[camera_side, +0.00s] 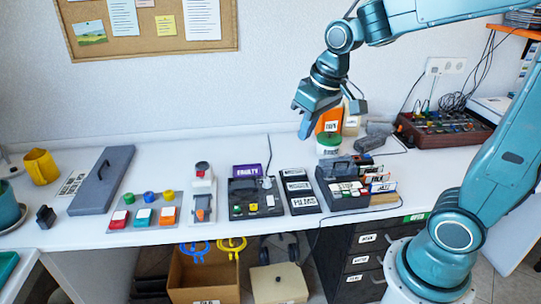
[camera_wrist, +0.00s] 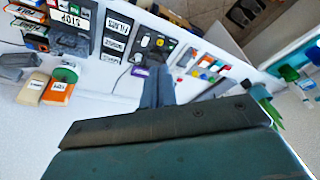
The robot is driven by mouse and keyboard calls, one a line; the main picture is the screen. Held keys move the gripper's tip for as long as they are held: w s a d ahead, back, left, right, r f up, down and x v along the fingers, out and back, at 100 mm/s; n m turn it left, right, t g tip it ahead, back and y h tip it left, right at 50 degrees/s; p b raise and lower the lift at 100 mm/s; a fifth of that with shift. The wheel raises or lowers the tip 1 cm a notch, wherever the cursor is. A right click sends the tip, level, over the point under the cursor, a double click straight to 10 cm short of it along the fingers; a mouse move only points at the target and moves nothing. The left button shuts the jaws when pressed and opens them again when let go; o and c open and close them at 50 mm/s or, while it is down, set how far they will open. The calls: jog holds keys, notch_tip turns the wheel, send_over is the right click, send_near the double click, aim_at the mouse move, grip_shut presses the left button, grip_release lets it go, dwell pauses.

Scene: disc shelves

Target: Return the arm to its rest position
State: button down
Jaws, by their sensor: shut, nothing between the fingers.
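My gripper (camera_side: 305,130) hangs from the teal arm above the back of the white desk, left of an orange container (camera_side: 329,121). It is well above the desk surface, tilted down, and holds nothing. In the wrist view my gripper's fingers (camera_wrist: 158,85) are close together and shut, with the dark gripper body filling the lower part of the picture. The arm reaches in from the upper right, with its base at the lower right of the side view.
A green-lidded jar (camera_side: 329,143) and the orange container stand near my gripper. A dark box with labelled discs (camera_side: 345,185), a black panel (camera_side: 256,198), a grey slab (camera_side: 103,180) and a red-brown console (camera_side: 444,129) occupy the desk. A cardboard box (camera_side: 203,277) stands below.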

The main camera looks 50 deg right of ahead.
jog(key=s+a+r+n+t, duration=0.1)
jog(key=s+a+r+t, duration=0.1)
jog(key=s, duration=1.1)
jog(key=shift+s+a+r, duration=0.25)
jog(key=shift+s+a, duration=0.1)
jog(key=shift+s, duration=0.05)
jog(key=shift+w, duration=0.2)
jog(key=w+d+f+n+g, duration=0.2)
jog(key=w+d+n, duration=0.1)
jog(key=w, duration=0.6)
jog(key=w+d+f+n+g, duration=0.1)
jog(key=w+d+f+n, duration=0.1)
jog(key=w, duration=0.8)
jog(key=w+d+f+n+g, duration=0.1)
jog(key=w+d+f, duration=0.3)
jog(key=f, duration=0.4)
jog(key=w+d+f+n+g, duration=0.1)
jog(key=w+d+f+n, duration=0.2)
jog(key=w+f, duration=0.4)
notch_tip(320, 180, down, 2)
jog(key=shift+w+d+f+g, duration=0.1)
jog(key=shift+w+d+g, duration=0.2)
jog(key=shift+d, duration=0.05)
